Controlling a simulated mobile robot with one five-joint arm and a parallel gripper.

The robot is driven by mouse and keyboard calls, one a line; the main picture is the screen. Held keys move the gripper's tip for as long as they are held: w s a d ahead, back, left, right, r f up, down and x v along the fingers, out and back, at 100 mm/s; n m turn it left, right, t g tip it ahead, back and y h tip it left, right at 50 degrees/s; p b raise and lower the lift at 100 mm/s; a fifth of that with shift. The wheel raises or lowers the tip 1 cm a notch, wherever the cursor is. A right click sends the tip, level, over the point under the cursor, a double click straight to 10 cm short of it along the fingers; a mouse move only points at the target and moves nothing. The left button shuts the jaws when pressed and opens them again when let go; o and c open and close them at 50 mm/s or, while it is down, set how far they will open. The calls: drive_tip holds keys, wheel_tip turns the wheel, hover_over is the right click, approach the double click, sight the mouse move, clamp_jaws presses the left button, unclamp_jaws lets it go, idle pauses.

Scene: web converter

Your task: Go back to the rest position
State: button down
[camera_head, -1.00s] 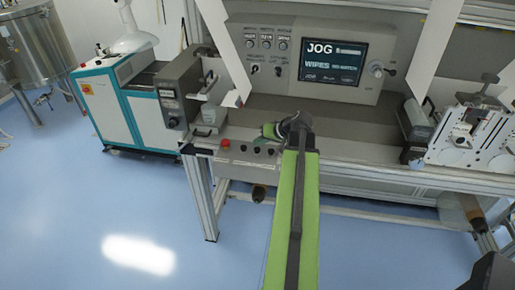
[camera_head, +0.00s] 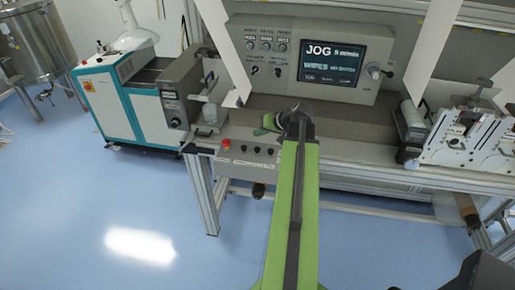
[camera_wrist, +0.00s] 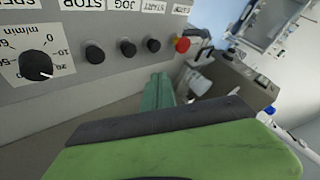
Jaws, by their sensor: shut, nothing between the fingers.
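My gripper (camera_head: 268,123) is the green end piece at the tip of my green arm, in front of the grey machine (camera_head: 240,60). In the wrist view its green fingers (camera_wrist: 158,92) are together with nothing held. They point past a row of black buttons (camera_wrist: 128,48) and a red button (camera_wrist: 182,44), apart from them as far as I can tell. In the head view the gripper is above and just behind the button panel (camera_head: 248,160), to the right of the red button there.
A display screen (camera_head: 332,64) reading JOG is on the upright panel. A black speed knob (camera_wrist: 36,65) is close in the wrist view. A roller unit (camera_head: 182,98) stands left, a white plate mechanism (camera_head: 470,135) right. Blue floor (camera_head: 90,200) is clear in front.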

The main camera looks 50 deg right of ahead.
idle(0.3)
drive_tip(key=w+a+n+g+y, duration=0.1)
drive_tip(key=w+a+n, duration=0.1)
drive_tip(key=w+a, duration=0.5)
drive_tip(key=w+a+n+y, duration=0.15)
drive_tip(key=w+a, duration=0.25)
drive_tip(key=a, duration=0.6)
drive_tip(key=w+a+f+n+g+y, duration=0.1)
drive_tip(key=a+f+n+g, duration=0.1)
drive_tip(key=a, duration=0.9)
drive_tip(key=w+a+f+n+g, duration=0.1)
drive_tip(key=a+n, duration=0.1)
drive_tip(key=a, duration=0.8)
drive_tip(key=s+a+f+n+g+h, duration=0.25)
drive_tip(key=s+a+g, duration=0.2)
drive_tip(key=a, duration=0.85)
drive_tip(key=s+d+f+m+h, duration=0.1)
drive_tip(key=s+d+m+h, duration=0.1)
drive_tip(key=s+d, duration=0.2)
drive_tip(key=shift+s+d+f+m+g, duration=0.3)
drive_tip(key=shift+s+d+f+g, duration=0.1)
drive_tip(key=shift+s, duration=0.2)
